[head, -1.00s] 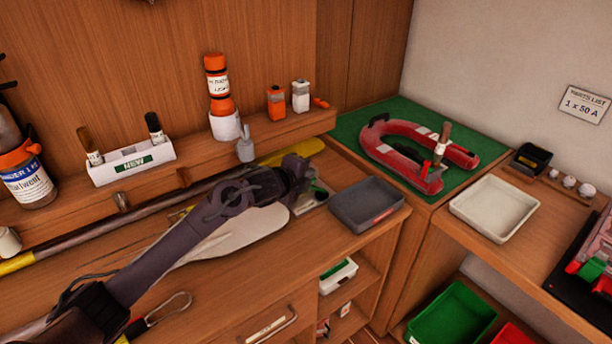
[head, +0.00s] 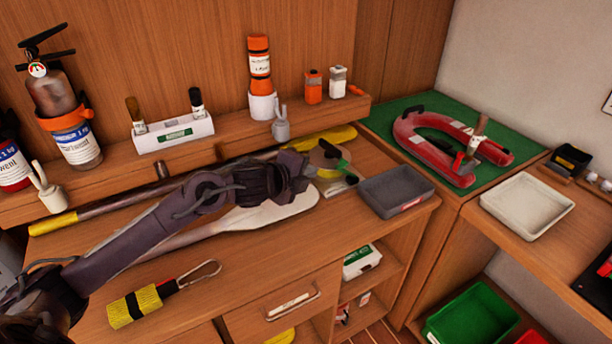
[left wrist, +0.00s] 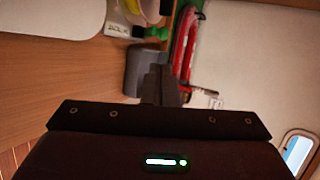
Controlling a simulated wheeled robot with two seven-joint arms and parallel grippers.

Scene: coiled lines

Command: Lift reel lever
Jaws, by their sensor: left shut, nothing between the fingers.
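The reel (head: 326,157), a small pale round thing with a dark and green lever-like part (head: 337,153), stands on the bench at the far end of the paddle. My left gripper (head: 308,171) is in front of it and hides part of it. I cannot tell whether they touch. In the left wrist view the gripper (left wrist: 160,86) is shut and empty. Part of the reel (left wrist: 148,10) shows at the top edge there, with a green piece (left wrist: 157,33) beyond the fingertips. The lever's exact angle is unclear. My right gripper is not in view.
A grey tray (head: 396,191) sits close right of the reel. A paddle (head: 265,213) lies under my arm. A shelf behind holds an orange cylinder (head: 259,65) and a white brush holder (head: 173,135). A red horseshoe-shaped thing (head: 430,150) lies on the green mat.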

